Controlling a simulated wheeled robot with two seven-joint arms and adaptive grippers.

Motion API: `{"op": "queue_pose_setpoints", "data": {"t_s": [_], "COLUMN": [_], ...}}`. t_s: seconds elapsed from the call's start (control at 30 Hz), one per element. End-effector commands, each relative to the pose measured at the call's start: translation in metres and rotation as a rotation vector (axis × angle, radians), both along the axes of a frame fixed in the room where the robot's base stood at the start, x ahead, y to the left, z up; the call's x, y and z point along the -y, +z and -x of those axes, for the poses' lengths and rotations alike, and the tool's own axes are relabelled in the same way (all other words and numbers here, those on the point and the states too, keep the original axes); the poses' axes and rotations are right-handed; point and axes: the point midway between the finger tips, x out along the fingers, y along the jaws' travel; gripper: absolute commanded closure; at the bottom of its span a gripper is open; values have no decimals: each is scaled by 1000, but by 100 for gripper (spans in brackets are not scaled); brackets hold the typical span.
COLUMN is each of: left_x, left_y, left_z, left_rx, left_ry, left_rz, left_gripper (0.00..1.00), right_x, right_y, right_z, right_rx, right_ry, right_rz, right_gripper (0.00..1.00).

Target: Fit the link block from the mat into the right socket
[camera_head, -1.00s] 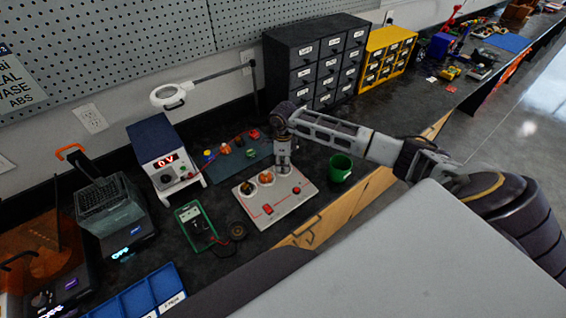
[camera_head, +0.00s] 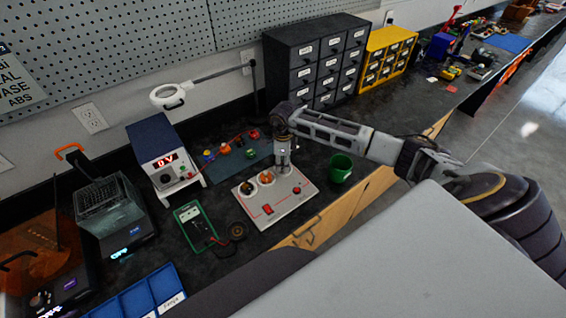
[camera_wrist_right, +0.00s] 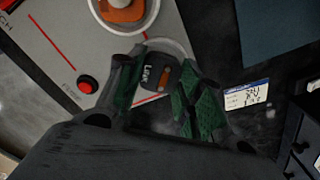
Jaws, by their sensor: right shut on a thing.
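My right gripper (camera_head: 283,173) points down over the right end of the light grey socket board (camera_head: 289,207). In the right wrist view the green-padded fingers (camera_wrist_right: 158,88) are shut on the dark link block (camera_wrist_right: 154,71), which has a white label and an orange mark. The block is at the pale round rim of the right socket (camera_wrist_right: 176,46). I cannot tell how deep it sits, as the fingers hide its sides. Two other sockets on the board hold a dark piece (camera_head: 247,188) and an orange piece (camera_head: 266,177). My left gripper is not in view.
The blue-grey mat (camera_head: 262,151) behind the board carries several small coloured parts. A green cup (camera_head: 340,169) stands close to the right of my gripper. A power supply (camera_head: 165,158) and a green meter (camera_head: 194,226) stand to the left. Drawer cabinets (camera_head: 315,62) stand behind.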

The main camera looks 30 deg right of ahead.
Motion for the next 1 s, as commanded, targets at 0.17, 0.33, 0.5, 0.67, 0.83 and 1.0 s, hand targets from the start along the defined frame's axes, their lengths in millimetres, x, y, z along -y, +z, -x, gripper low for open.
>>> {"op": "queue_pose_setpoints", "data": {"t_s": [0.17,0.33,0.5,0.67,0.83,1.0], "left_x": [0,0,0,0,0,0], "left_y": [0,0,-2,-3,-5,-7], "left_z": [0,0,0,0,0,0], "left_rx": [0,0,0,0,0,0], "left_ry": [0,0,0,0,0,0], "left_rz": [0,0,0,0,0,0], "left_gripper": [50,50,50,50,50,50], "right_x": [0,0,0,0,0,0], "right_y": [0,0,-2,-4,-6,-8], "right_z": [0,0,0,0,0,0], "right_rx": [0,1,1,0,0,1], "right_ry": [0,0,0,0,0,0], "right_rz": [0,1,1,0,0,1], "right_gripper": [82,82,82,82,82,82]}}
